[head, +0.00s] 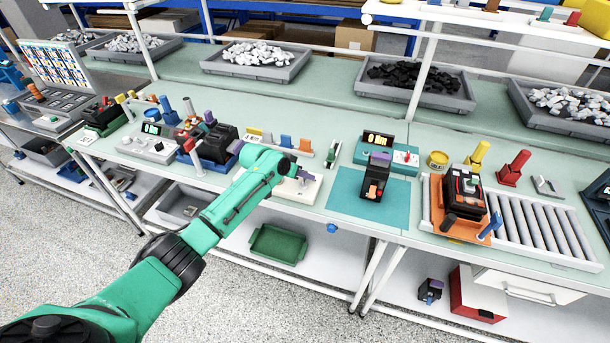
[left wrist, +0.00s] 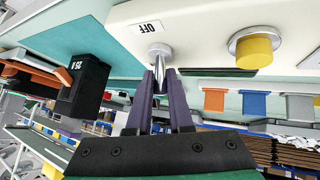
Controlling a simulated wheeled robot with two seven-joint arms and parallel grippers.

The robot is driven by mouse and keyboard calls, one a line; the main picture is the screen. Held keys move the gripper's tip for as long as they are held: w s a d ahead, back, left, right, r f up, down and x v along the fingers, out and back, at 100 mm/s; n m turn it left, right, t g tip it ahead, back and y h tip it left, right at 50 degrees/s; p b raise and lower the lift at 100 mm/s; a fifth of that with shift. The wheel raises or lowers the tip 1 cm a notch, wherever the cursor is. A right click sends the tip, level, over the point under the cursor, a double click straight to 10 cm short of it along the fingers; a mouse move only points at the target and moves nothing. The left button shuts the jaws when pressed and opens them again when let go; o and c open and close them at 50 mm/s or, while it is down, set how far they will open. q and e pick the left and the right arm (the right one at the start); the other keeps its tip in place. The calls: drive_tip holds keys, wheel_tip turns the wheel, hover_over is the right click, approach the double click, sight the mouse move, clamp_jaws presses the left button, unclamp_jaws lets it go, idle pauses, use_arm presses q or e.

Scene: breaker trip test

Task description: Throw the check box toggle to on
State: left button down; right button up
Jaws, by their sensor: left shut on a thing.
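The check box (head: 308,192) is a white box on the bench, partly hidden behind my left arm in the head view. In the left wrist view the box's white face (left wrist: 200,15) fills the top, with a plate reading OFF (left wrist: 150,27) beside a metal toggle (left wrist: 159,50). A yellow button (left wrist: 255,50) in a metal ring sits on the same face. My left gripper (left wrist: 160,76) has its purple fingers closed around the toggle lever; in the head view its tips (head: 302,175) are at the box. The right gripper is out of view.
A black breaker (head: 374,184), marked 25 A in the left wrist view (left wrist: 84,84), stands on a teal mat (head: 345,205) right of the box. A roller conveyor (head: 535,225) lies further right.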

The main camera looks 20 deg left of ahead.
use_arm(q)
drive_tip(key=c, duration=0.8)
unclamp_jaws()
drive_tip(key=b+v, duration=0.1)
drive_tip(key=v, duration=1.3)
drive_tip(key=shift+s+a+r, duration=0.1)
drive_tip(key=shift+a, duration=0.05)
